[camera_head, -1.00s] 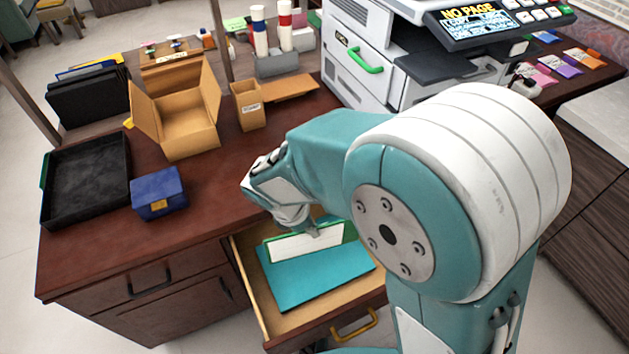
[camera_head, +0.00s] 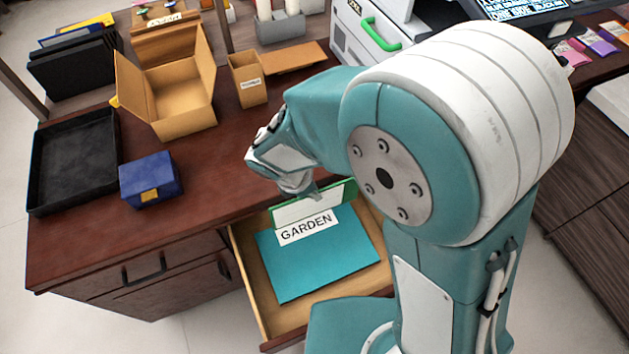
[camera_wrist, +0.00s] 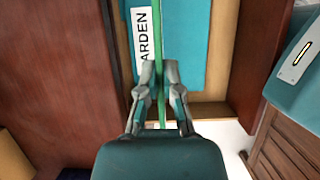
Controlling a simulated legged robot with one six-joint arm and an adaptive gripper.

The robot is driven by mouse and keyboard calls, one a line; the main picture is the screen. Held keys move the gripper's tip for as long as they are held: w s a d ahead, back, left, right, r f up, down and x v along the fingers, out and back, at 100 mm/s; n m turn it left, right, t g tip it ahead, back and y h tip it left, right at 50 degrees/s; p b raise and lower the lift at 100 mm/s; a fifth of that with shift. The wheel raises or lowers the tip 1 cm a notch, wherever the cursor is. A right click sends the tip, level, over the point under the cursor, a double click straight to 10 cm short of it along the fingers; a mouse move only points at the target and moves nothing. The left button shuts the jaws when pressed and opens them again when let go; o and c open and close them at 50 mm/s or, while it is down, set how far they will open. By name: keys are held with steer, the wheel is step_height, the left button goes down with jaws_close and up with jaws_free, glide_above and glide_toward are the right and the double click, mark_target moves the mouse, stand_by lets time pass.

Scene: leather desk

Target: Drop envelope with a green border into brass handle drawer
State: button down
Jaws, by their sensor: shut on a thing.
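The envelope with a green border (camera_head: 298,209) has a white face and is held on edge, upright, over the back part of the open drawer (camera_head: 254,286). My gripper (camera_head: 313,193) is shut on its top edge. In the wrist view the envelope (camera_wrist: 163,28) shows edge-on as a thin green strip between the fingertips (camera_wrist: 160,80). The drawer has a pale wooden inside. A teal folder (camera_head: 320,262) labelled GARDEN lies flat in it, below the envelope. Whether the envelope's lower edge touches the folder I cannot tell. The brass handle is hidden behind my own body.
The dark red desk top (camera_head: 225,180) lies just behind the drawer. On it are a blue box (camera_head: 150,182), a black tray (camera_head: 72,165), an open cardboard box (camera_head: 172,92) and a small labelled carton (camera_head: 247,82). A second, shut drawer with a dark handle (camera_head: 145,268) is at left.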

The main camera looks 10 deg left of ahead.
mark_target(314, 214)
steer(key=shift+d+f, duration=0.1)
steer(key=shift+f, duration=1.75)
steer(key=c, duration=0.7)
jaws_free()
steer(key=v, duration=1.2)
